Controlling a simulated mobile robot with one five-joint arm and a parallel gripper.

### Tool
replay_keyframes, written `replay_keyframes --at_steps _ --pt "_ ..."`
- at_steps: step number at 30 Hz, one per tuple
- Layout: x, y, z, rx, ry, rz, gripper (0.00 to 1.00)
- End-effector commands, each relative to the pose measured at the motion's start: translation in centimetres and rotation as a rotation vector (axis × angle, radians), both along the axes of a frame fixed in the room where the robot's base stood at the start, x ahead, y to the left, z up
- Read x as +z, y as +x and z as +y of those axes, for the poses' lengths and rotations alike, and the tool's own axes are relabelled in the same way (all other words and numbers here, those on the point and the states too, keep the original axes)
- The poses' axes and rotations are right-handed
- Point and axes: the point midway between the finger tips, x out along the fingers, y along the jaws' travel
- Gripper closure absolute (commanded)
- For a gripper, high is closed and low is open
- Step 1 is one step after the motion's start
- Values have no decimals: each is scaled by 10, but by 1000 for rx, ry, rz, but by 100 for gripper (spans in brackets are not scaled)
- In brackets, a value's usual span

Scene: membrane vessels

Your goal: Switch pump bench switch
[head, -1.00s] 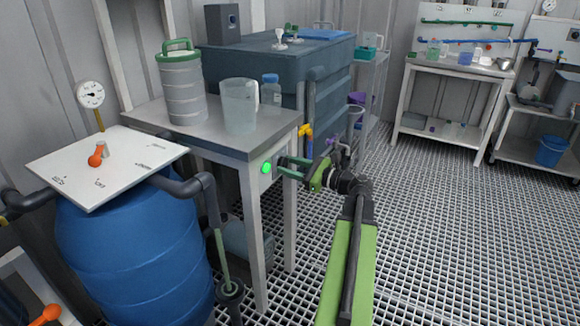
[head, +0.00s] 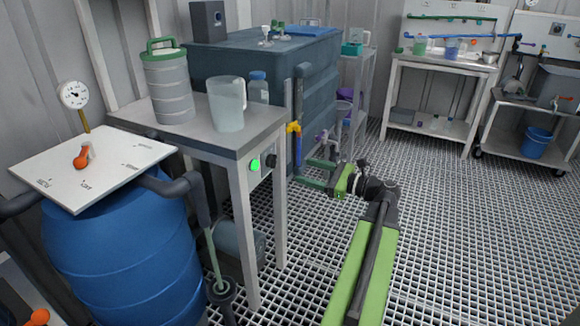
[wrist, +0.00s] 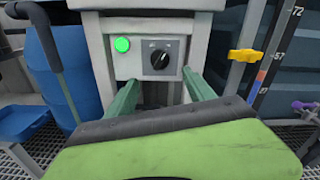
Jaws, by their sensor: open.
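The pump bench switch (wrist: 161,59) is a black rotary knob on a grey plate on the bench's front. In the wrist view it sits right of a lit green lamp (wrist: 122,44). In the head view the lamp (head: 255,164) shows on the bench front, with the dark switch (head: 268,160) beside it. My gripper (head: 312,172) is open and empty, its two green fingers pointing at the bench front. In the wrist view my gripper (wrist: 162,92) has one finger on each side, below the switch and apart from it.
The bench (head: 240,140) carries a clear jug (head: 227,105) and a grey canister (head: 168,90). A blue barrel (head: 125,250) stands left of it. A yellow valve handle (wrist: 245,55) is to the right. The grating floor at right is clear.

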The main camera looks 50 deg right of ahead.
Motion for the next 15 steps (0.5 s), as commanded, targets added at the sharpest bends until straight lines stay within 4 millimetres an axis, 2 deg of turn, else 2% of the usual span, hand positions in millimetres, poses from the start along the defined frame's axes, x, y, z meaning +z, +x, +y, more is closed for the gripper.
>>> replay_keyframes --at_steps 1,3,6,10,15 --pt "0 -14 -4 -4 0 0 38" --pt "0 -30 -8 -4 0 0 38" --pt "0 -46 -12 -2 0 0 38" --pt "0 -58 -15 -1 0 0 38" --pt "0 -61 -15 0 0 0 38"
